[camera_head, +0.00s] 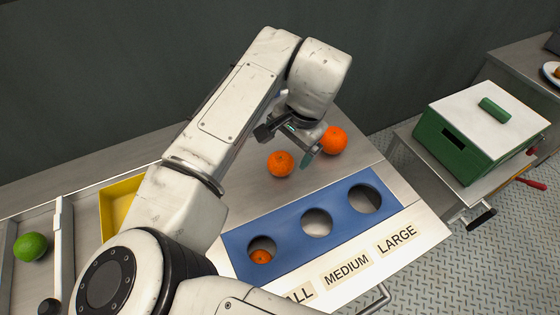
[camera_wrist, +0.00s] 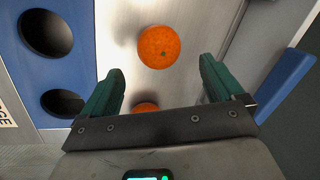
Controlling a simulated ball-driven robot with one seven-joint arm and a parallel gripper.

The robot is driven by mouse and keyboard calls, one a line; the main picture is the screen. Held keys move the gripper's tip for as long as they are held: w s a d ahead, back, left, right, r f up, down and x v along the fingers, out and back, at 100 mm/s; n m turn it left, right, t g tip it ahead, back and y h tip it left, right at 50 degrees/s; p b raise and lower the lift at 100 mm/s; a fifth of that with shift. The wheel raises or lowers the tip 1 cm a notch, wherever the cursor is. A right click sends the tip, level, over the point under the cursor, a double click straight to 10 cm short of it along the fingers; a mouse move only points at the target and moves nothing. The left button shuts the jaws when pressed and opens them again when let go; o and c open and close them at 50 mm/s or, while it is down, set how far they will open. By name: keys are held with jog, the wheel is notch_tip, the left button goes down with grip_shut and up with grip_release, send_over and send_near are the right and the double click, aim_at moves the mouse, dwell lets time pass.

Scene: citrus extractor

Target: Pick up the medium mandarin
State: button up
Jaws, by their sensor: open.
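Two orange mandarins lie on the metal counter. The left one (camera_head: 280,164) looks slightly smaller, and I take it as the medium mandarin; the larger one (camera_head: 333,140) lies to its right. My gripper (camera_head: 298,147) is open and empty, above the counter near both. In the wrist view the medium mandarin (camera_wrist: 159,46) is just beyond the open fingertips (camera_wrist: 160,68), roughly centred between them. The larger mandarin (camera_wrist: 146,106) shows between the fingers, partly hidden by the gripper's palm.
A blue panel (camera_head: 290,233) has three holes labelled small, medium and large. A small mandarin (camera_head: 261,257) sits in the left hole. A green box (camera_head: 460,150) with a white lid stands right. A yellow bin (camera_head: 117,205) and a green lime (camera_head: 32,246) are left.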

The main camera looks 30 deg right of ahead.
aim_at(283, 158)
jog(key=shift+p+x, duration=0.3)
jog(key=shift+x, duration=2.85)
jog(key=shift+s+a, duration=0.1)
jog(key=shift+a, duration=0.05)
jog(key=c, duration=1.2)
jog(key=shift+r, duration=0.1)
